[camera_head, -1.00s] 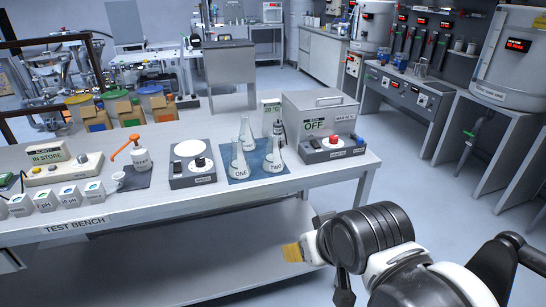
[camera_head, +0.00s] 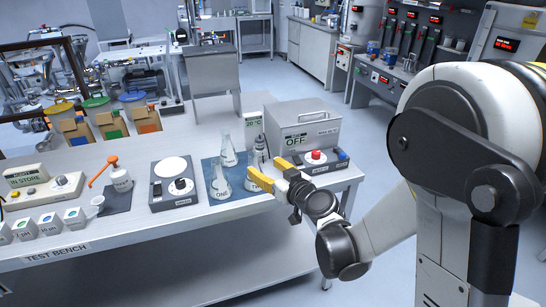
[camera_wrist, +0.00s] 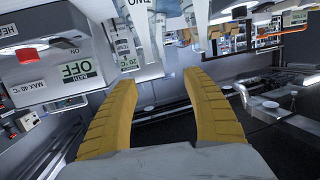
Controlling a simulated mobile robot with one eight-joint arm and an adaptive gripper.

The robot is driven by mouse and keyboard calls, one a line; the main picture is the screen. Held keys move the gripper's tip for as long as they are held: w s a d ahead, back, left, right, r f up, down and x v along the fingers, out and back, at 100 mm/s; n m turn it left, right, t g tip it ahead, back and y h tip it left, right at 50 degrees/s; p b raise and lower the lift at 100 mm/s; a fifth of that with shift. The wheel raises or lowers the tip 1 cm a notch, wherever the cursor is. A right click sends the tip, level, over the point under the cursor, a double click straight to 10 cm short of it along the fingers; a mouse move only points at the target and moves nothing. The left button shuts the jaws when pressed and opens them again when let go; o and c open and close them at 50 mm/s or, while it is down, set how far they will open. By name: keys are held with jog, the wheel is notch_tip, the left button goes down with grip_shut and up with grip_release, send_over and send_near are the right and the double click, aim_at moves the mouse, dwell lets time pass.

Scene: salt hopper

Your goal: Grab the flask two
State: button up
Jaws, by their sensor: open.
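Flask two (camera_head: 251,186) is a clear conical flask on the blue mat (camera_head: 207,170) on the test bench, partly hidden by my gripper. Its label reads upside down at the top of the wrist view (camera_wrist: 139,6). Flask one (camera_head: 220,183) stands to its left, and a third clear flask (camera_head: 228,152) stands behind. My gripper (camera_head: 271,172) has yellow fingers, which are spread with nothing between them in the wrist view (camera_wrist: 160,95). In the head view its fingers overlap flask two from the right; whether they touch it is unclear.
A grey bath (camera_head: 301,128) with an OFF display and a red knob stands close behind and right of my gripper. A hotplate (camera_head: 173,188) sits left of the mat.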

aim_at(256, 157)
jog(key=shift+t, duration=0.3)
jog(key=w, duration=0.2)
jog(key=w+a+f, duration=0.1)
jog(key=w, duration=0.1)
jog(key=w+f, duration=0.1)
jog(key=w, duration=0.1)
jog(key=shift+w+a+b, duration=0.1)
jog(key=shift+a+b, duration=0.05)
jog(key=shift+b, duration=0.25)
jog(key=b+x, duration=0.1)
jog(key=x, duration=0.3)
jog(key=shift+w+a+f+b, duration=0.1)
jog(key=shift+w+f+b, duration=0.05)
jog(key=shift+f+b, duration=0.15)
jog(key=shift+w+a+r, duration=0.1)
jog(key=shift+w+a, duration=0.05)
jog(key=shift+w, duration=0.2)
jog(key=shift+c, duration=0.4)
grip_shut()
jog(key=shift+r, duration=0.1)
